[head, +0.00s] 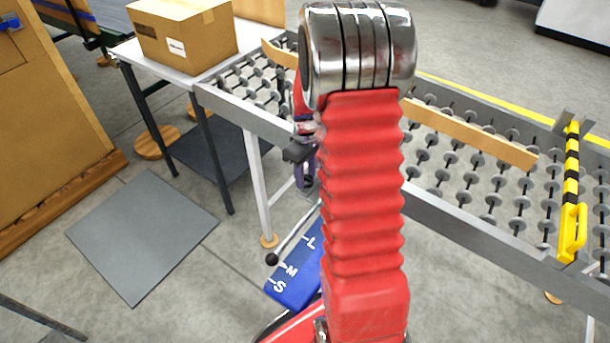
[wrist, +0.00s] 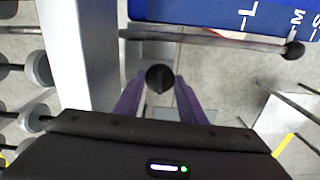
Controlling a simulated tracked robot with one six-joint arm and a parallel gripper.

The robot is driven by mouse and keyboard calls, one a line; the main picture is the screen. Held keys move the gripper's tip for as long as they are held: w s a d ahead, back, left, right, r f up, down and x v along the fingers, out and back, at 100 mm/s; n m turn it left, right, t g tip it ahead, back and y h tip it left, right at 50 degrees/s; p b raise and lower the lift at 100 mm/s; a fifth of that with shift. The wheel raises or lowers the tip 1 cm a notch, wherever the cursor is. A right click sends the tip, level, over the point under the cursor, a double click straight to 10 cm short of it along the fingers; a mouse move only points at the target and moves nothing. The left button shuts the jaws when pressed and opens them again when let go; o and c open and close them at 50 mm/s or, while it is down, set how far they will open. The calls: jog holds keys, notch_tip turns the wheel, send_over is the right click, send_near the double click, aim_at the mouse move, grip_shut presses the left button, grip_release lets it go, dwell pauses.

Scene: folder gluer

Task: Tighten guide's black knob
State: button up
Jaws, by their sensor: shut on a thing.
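A round black knob (wrist: 160,77) sits between the two purple fingers of my gripper (wrist: 160,88) in the wrist view. My gripper is shut on it, with a finger on each side. In the head view my gripper (head: 307,182) is at the near side rail of the roller conveyor, partly hidden behind my red arm, and the knob cannot be made out there. A long wooden guide bar (head: 470,136) lies across the rollers and passes behind my arm. How the knob joins the guide is hidden.
A lever with a black ball end (head: 272,259) and a blue S-M-L scale plate (head: 295,280) are below the rail; the ball (wrist: 293,50) is right of the knob in the wrist view. A cardboard box (head: 185,35) stands on the table. A yellow-black bar (head: 571,200) crosses the conveyor.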

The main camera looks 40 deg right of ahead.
aim_at(306, 177)
jog(key=shift+s+f, duration=0.2)
jog(key=shift+s, duration=0.05)
jog(key=o, duration=1)
jog(key=shift+w+r, duration=0.1)
jog(key=shift+w, duration=0.05)
jog(key=shift+o, duration=0.2)
jog(key=shift+r, duration=0.1)
notch_tip(306, 177, up, 14)
jog(key=shift+f, duration=0.2)
